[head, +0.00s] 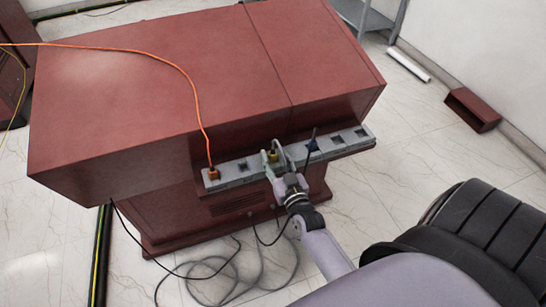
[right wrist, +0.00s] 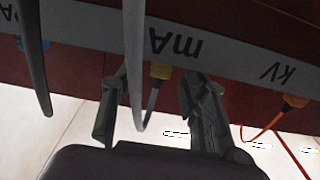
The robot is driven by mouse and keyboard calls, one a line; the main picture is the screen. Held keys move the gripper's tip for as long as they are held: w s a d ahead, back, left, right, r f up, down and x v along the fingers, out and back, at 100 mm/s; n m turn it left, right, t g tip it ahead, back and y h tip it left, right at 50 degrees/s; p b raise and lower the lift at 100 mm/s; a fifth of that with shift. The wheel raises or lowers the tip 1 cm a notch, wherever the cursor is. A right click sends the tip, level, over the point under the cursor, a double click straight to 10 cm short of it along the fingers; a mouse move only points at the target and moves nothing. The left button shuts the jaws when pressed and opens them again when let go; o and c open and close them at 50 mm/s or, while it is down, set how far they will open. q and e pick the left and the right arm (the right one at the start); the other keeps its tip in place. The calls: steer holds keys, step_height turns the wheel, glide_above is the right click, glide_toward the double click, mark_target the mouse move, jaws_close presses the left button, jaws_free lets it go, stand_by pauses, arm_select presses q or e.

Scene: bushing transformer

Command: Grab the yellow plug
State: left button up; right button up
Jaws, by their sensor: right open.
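The yellow plug (head: 273,156) sits in the grey socket strip (head: 240,172) on the front of the red cabinet. It also shows in the right wrist view (right wrist: 160,72), below the "mA" label, with a grey cable looping down from it. My right gripper (head: 272,151) is open, with its fingers on either side of the plug. In the right wrist view both fingers (right wrist: 155,95) stand apart from the plug, with visible gaps. The gripper partly hides the plug in the head view. My left gripper is not in view.
An orange plug (head: 213,173) with an orange cable is left of the gripper, and a blue plug (head: 312,145) with a dark cable is to the right. The red cabinet (head: 180,75) stands behind the strip.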

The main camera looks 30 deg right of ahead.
steer(key=shift+x, duration=1.15)
steer(key=shift+f, duration=0.1)
jaws_close()
